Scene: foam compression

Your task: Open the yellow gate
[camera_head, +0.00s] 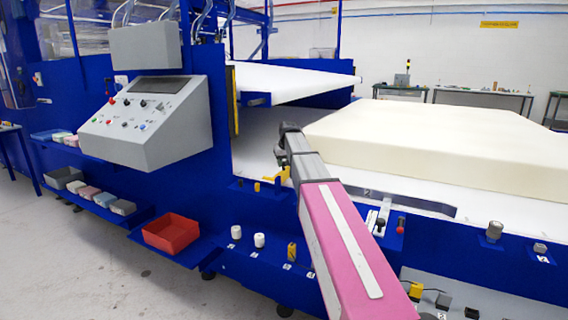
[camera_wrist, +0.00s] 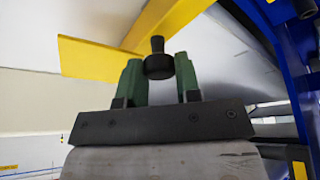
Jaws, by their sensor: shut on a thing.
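The yellow gate (camera_wrist: 100,60) shows in the wrist view as a flat yellow panel joined to a yellow bar that runs up to the right. A black knob (camera_wrist: 158,62) stands between the two green fingers of my gripper (camera_wrist: 157,75), which is shut on it. The knob's join to the gate is not clear. In the head view my gripper (camera_head: 281,152) is at the end of my pink and grey arm, near the left end of the white machine bed. A small yellow piece (camera_head: 284,174) shows just below it; I cannot tell whether it belongs to the gate.
A large cream foam block (camera_head: 430,140) lies on the bed to the right of my gripper. A grey control console (camera_head: 145,115) stands at left. A red bin (camera_head: 171,233) sits on a low blue shelf. Blue frame posts (camera_wrist: 285,60) rise close by in the wrist view.

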